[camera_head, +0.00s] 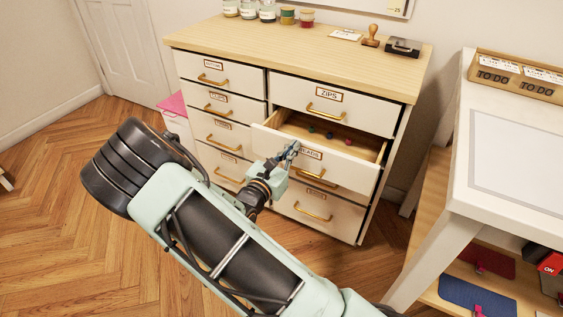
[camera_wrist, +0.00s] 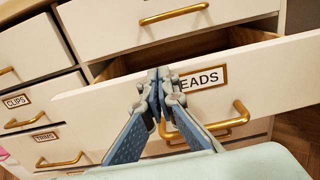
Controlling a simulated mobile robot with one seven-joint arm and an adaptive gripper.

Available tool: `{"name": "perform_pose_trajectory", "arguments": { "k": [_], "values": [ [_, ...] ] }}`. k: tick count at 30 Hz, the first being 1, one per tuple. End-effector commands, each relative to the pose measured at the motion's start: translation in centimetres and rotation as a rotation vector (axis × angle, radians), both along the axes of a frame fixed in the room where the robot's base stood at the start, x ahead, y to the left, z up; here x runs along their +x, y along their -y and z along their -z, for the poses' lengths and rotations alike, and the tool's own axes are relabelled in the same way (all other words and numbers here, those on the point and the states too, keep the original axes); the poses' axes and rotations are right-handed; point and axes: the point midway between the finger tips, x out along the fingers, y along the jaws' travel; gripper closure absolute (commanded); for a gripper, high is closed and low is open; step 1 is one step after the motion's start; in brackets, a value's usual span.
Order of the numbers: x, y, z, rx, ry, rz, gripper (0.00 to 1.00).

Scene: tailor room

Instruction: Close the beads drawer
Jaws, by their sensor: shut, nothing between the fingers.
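The beads drawer (camera_head: 345,158) stands pulled out partway in the right column of the cabinet, below the zips drawer. Small coloured beads lie inside it in the head view. In the wrist view its white front (camera_wrist: 285,70) carries a label ending in "EADS" and a gold handle (camera_wrist: 217,128). My gripper (camera_head: 292,147) is shut and empty, with its fingertips at the drawer front just left of the label. In the wrist view my gripper (camera_wrist: 160,75) covers the label's first letter. I cannot tell whether the fingertips touch the front.
The zips drawer (camera_head: 335,104) above and the left column drawers (camera_head: 220,73) are shut. Jars, a stamp and a black box (camera_head: 403,47) stand on the cabinet top (camera_head: 300,50). A white table (camera_head: 508,190) with a lower shelf stands at the right. Open wooden floor (camera_head: 60,190) lies left.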

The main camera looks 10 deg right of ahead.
Motion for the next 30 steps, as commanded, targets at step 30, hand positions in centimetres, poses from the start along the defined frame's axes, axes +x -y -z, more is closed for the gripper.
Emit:
{"name": "perform_pose_trajectory", "arguments": {
  "k": [30],
  "values": [
    [10.4,7.5,-0.1,-0.001,0.001,0.000,1.00]
  ]
}}
